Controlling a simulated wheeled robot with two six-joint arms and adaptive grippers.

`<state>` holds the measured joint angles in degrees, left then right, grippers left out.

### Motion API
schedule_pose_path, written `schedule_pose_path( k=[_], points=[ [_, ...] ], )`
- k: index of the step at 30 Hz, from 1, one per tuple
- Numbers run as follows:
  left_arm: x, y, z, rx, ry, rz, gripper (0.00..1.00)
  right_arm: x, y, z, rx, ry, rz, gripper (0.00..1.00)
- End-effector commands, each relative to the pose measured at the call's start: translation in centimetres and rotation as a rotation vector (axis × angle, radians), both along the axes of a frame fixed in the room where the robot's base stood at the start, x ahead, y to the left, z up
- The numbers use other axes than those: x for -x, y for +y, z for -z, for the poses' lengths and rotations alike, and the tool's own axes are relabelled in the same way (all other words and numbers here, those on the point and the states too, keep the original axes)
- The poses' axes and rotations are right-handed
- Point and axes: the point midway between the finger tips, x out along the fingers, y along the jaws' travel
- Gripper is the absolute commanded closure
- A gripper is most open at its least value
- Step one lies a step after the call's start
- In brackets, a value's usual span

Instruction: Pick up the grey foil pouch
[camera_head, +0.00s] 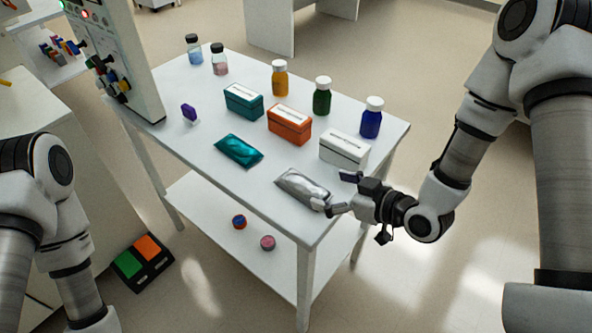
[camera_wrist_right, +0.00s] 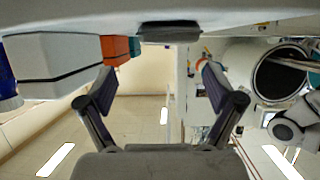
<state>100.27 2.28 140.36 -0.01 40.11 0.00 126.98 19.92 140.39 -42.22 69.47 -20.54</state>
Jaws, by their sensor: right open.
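The grey foil pouch (camera_head: 302,187) lies flat on the white table near its front right corner. My right gripper (camera_head: 337,192) is at the pouch's right end, its fingers spread. One finger is close to the near right end of the pouch; I cannot tell whether they touch. In the right wrist view my right gripper (camera_wrist_right: 158,83) has its fingers wide apart with nothing clearly between them. I cannot make out the pouch for certain there. My left arm shows at the left edge, but its gripper is outside the head view.
A white box (camera_head: 344,149) stands just behind the pouch, with an orange box (camera_head: 289,124) to its left. A teal pouch (camera_head: 239,150) lies further left. Several bottles stand at the back, including a blue one (camera_head: 371,118). The white table (camera_head: 285,232) has clear surface along its front.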

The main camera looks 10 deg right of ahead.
Motion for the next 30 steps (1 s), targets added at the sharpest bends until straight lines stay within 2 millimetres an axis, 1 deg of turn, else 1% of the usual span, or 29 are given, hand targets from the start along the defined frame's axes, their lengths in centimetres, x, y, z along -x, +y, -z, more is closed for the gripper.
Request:
schedule_pose_path(
  k=[8, 12, 15, 22, 23, 24, 26, 27, 28, 30],
  points=[
    [0.0, 0.0, -0.5, 0.0, 0.001, -0.001, 0.6, -2.2, 1.9, 1.4, 0.004, 0.003, -0.006, 0.08],
    [0.0, 0.0, -1.1, 0.0, 0.0, 0.0, 0.6, -3.9, 3.5, 2.6, 0.004, 0.002, -0.006, 0.08],
    [0.0, 0.0, -1.2, 0.0, 0.0, 0.0, 0.6, -4.9, 4.1, 3.1, 0.002, 0.002, -0.004, 0.08],
    [0.0, 0.0, -1.2, 0.0, 0.001, 0.0, 0.6, -5.1, 4.2, 3.3, 0.0, 0.004, 0.0, 0.08],
    [0.0, 0.0, -1.2, 0.0, 0.001, 0.0, 0.6, -5.1, 4.2, 3.3, 0.0, 0.004, 0.0, 0.19],
    [0.0, 0.0, -1.2, 0.0, 0.001, 0.0, 0.6, -5.1, 4.2, 3.3, 0.0, 0.004, 0.0, 0.33],
    [0.0, 0.0, -1.2, 0.0, 0.001, 0.0, 0.6, -5.1, 4.2, 3.3, 0.0, 0.004, 0.0, 0.54],
    [0.0, 0.0, -1.2, 0.0, 0.001, 0.0, 0.6, -5.1, 4.2, 3.3, 0.0, 0.004, 0.0, 0.69],
    [0.0, 0.0, -1.2, 0.0, 0.001, 0.0, 0.6, -5.1, 4.2, 3.3, 0.0, 0.005, 0.0, 0.76],
    [0.0, 0.0, -1.2, 0.0, 0.001, 0.0, 0.6, -5.1, 4.2, 3.3, 0.0, 0.005, 0.0, 0.76]
  ],
)
